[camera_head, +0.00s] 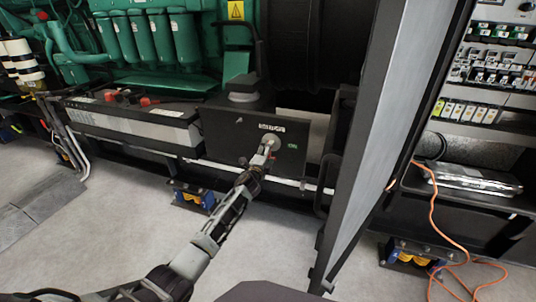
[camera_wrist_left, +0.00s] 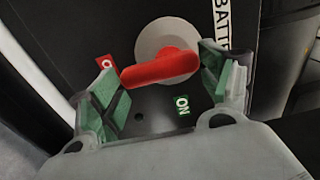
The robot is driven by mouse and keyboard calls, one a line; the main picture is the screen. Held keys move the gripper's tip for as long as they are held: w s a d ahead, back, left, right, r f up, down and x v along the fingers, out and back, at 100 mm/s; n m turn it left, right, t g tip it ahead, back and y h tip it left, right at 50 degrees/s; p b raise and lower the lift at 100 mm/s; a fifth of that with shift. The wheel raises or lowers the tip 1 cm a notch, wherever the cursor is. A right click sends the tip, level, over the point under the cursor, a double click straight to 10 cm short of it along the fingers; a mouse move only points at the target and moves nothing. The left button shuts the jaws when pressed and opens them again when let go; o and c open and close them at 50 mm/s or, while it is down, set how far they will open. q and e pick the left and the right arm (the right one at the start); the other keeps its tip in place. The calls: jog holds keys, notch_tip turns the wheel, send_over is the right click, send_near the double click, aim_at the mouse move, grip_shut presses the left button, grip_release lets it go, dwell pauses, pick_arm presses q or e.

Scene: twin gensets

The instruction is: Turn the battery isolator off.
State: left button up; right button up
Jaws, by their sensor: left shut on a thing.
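The battery isolator is a dark box (camera_head: 240,132) with a white battery label and a green ON label (camera_head: 292,146) on its front face. In the left wrist view its red handle (camera_wrist_left: 160,69) lies across a round grey disc (camera_wrist_left: 166,38). The handle's long end points left and slightly down, nearer the red label (camera_wrist_left: 104,63) than the green ON label (camera_wrist_left: 182,105). My left gripper (camera_head: 268,146) is at the box front and hides the handle in the head view. Its two fingers (camera_wrist_left: 165,82) are on either side of the handle, shut on it. My right gripper is out of view.
A grey battery case (camera_head: 135,118) stands left of the box, below green engine parts (camera_head: 150,38). A tall grey panel (camera_head: 375,120) stands close on the right. An orange cable (camera_head: 433,215) hangs beyond it.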

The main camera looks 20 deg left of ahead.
pick_arm(q)
jog(key=shift+f, duration=0.1)
jog(key=o, duration=1)
jog(key=s, duration=1.2)
jog(key=shift+a, duration=0.2)
dwell(0.3)
dwell(0.6)
